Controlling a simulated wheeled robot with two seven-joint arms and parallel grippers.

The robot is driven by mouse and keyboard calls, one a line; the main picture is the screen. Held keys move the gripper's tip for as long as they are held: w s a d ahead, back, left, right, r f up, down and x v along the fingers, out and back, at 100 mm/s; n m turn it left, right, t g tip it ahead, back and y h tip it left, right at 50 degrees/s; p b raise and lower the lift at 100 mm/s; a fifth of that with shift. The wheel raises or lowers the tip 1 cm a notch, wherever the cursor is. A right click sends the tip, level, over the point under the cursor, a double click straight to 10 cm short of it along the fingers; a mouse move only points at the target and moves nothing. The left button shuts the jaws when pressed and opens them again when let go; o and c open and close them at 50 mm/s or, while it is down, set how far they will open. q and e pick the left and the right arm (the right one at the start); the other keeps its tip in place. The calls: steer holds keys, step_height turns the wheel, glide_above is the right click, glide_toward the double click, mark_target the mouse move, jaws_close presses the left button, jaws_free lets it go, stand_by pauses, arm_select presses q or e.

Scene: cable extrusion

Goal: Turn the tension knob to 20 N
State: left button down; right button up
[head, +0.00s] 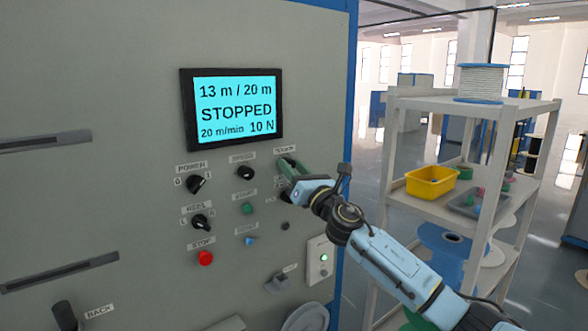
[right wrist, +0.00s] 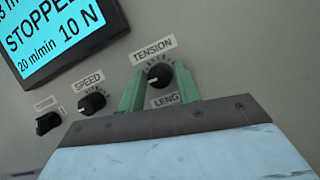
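The black tension knob (right wrist: 159,76) sits under its TENSION label in the right wrist view, its white mark pointing left. My right gripper (head: 286,165) reaches the panel's upper right knob and mostly hides it in the head view. In the right wrist view the green fingers of my right gripper (right wrist: 160,80) stand apart, one on each side of the knob; whether they touch it is hard to tell. The display (head: 237,109) reads 13 m / 20 m, STOPPED, 20 m/min and 10 N. My left gripper is not in view.
The speed knob (right wrist: 92,103) is left of the tension knob. Below are a green button (head: 247,208), a blue button (head: 250,241) and the red stop button (head: 205,258). A shelf (head: 470,105) with a yellow bin (head: 431,182) stands right of the panel.

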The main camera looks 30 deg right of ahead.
steer(key=c, duration=0.6)
steer(key=shift+m, duration=0.3)
steer(key=m+h+p, duration=0.2)
steer(key=m, duration=0.2)
steer(key=m+g+h+p, duration=0.1)
steer(key=m+h+p, duration=0.1)
steer(key=m+p, duration=0.1)
steer(key=shift+a+r+m+h, duration=0.2)
steer(key=shift+m+h, duration=0.1)
steer(key=shift+m, duration=0.5)
steer(key=m+p, duration=0.1)
steer(key=m, duration=0.1)
steer(key=m+g+h+p, duration=0.1)
steer(key=m+p, duration=0.1)
steer(key=shift+m+h, duration=0.3)
steer(key=shift+m, duration=0.1)
steer(key=shift+m+g+p, duration=0.5)
steer(key=shift+m+p, duration=0.15)
steer(key=shift+m, duration=0.25)
steer(key=o, duration=1)
